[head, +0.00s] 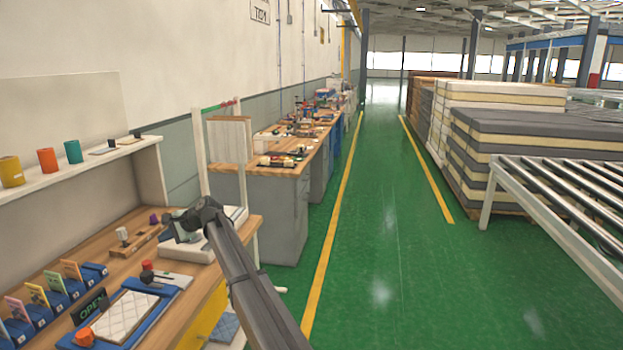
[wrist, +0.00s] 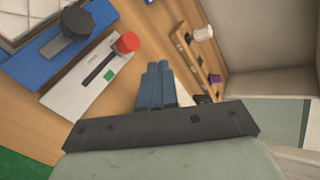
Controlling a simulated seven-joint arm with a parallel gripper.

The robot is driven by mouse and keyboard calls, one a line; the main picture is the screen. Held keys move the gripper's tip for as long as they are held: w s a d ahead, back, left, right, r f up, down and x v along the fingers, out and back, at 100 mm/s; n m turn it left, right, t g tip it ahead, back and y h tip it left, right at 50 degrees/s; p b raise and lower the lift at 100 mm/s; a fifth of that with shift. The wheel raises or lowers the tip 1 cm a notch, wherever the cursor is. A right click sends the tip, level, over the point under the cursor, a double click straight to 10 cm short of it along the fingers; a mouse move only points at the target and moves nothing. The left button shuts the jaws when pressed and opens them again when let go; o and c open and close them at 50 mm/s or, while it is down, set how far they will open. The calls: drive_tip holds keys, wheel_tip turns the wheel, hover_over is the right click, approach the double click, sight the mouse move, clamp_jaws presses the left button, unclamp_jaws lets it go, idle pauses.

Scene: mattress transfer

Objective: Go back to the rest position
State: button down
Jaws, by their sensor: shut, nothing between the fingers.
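My gripper (wrist: 155,82) is shut and empty in the wrist view, its fingers together above the wooden bench (wrist: 165,30). In the head view my arm reaches from the bottom middle to the bench at the left, and its wrist hides the fingers there. A white board with a red knob (wrist: 126,42) lies beside the fingers in the wrist view. A blue tray (wrist: 25,65) with a dark round knob (wrist: 75,22) lies to the left of it. A wooden rack (wrist: 195,62) with a white piece stands to the right of the fingers.
In the head view, a shelf (head: 80,165) with coloured cups runs along the wall above the bench. Blue card holders (head: 55,300) and an open sign (head: 89,308) stand at the front left. The green aisle (head: 390,240) is clear. Stacked mattresses (head: 520,150) and a roller conveyor (head: 560,215) are at the right.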

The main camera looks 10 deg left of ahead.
drive_tip(key=w+d+f+m+t+h, duration=0.1)
drive_tip(key=w+d+f, duration=0.3)
drive_tip(key=d+f, duration=0.3)
drive_tip(key=w+d+f+m+t, duration=0.1)
drive_tip(key=w+d+f, duration=0.4)
drive_tip(key=d, duration=0.5)
drive_tip(key=s+d+f+n+g+h, duration=0.1)
drive_tip(key=s+d+f+h, duration=0.35)
drive_tip(key=d+f, duration=1)
drive_tip(key=s+d+f+n+h, duration=0.1)
drive_tip(key=s+d+f, duration=0.6)
drive_tip(key=d+f, duration=0.75)
drive_tip(key=s+d+f+n+g+h, duration=0.1)
drive_tip(key=s+d+f+g, duration=0.1)
drive_tip(key=s+d+f, duration=0.75)
drive_tip(key=s+d+f+n+g+h, duration=0.1)
drive_tip(key=s+d+f+h, duration=0.1)
drive_tip(key=s+d+f, duration=0.7)
drive_tip(key=s+d+n+g, duration=0.1)
drive_tip(key=s+d, duration=0.4)
drive_tip(key=s, duration=0.5)
drive_tip(key=s+d+r+g+h, duration=0.1)
drive_tip(key=s+d, duration=0.4)
drive_tip(key=s, duration=0.5)
drive_tip(key=s+d+n+g+h, duration=0.1)
drive_tip(key=s+d, duration=0.4)
drive_tip(key=s, duration=0.5)
drive_tip(key=shift+s+d+r+n+g, duration=0.2)
drive_tip(key=shift+s+n+g, duration=0.1)
drive_tip(key=shift+g, duration=0.4)
